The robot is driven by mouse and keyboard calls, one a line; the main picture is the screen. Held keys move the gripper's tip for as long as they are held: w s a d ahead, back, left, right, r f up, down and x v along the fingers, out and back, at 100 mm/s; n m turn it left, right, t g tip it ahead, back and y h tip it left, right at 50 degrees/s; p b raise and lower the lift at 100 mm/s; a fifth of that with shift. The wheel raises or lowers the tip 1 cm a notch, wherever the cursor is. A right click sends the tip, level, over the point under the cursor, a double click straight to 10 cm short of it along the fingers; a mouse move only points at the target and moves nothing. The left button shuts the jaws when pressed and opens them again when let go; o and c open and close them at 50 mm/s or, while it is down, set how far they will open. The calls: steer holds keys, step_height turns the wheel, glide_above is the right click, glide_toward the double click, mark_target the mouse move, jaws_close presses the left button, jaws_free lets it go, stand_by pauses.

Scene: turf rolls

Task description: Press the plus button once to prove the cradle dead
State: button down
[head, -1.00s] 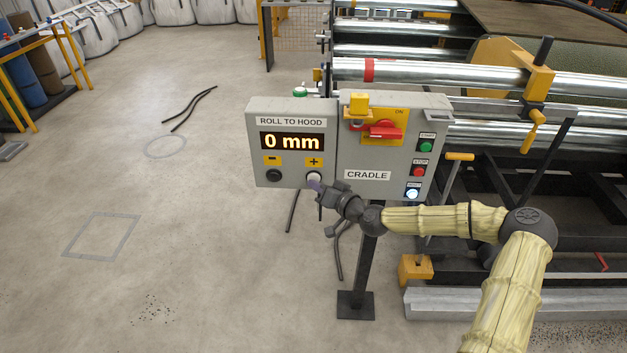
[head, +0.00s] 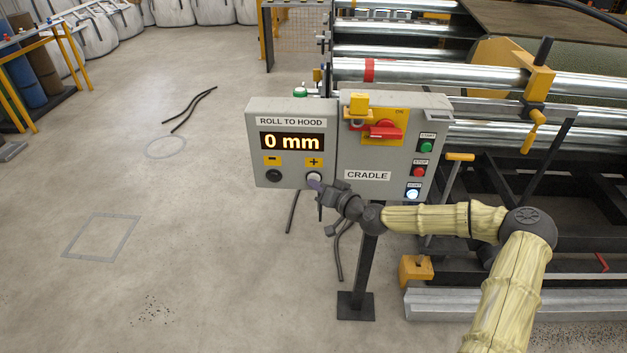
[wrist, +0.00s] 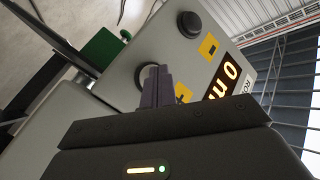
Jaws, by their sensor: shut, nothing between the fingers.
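The grey ROLL TO HOOD box (head: 292,112) stands on a post, its display (head: 292,141) reading 0 mm. In the wrist view the shut fingers (wrist: 154,84) partly cover the round plus button (wrist: 145,75). I cannot tell whether they touch it or press it in. The minus button (wrist: 190,24) is clear of the fingers.
The adjoining CRADLE box (head: 395,150) carries a red rotary switch (head: 384,130) with a yellow piece above it, a green button (head: 425,146), a red button (head: 418,171) and a lit white-blue button (head: 412,194). Metal rollers (head: 440,78) stand behind. The floor at left is mostly clear.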

steer(key=shift+s, duration=0.75)
steer(key=s, duration=0.5)
steer(key=shift+p, duration=0.4)
stand_by(0.4)
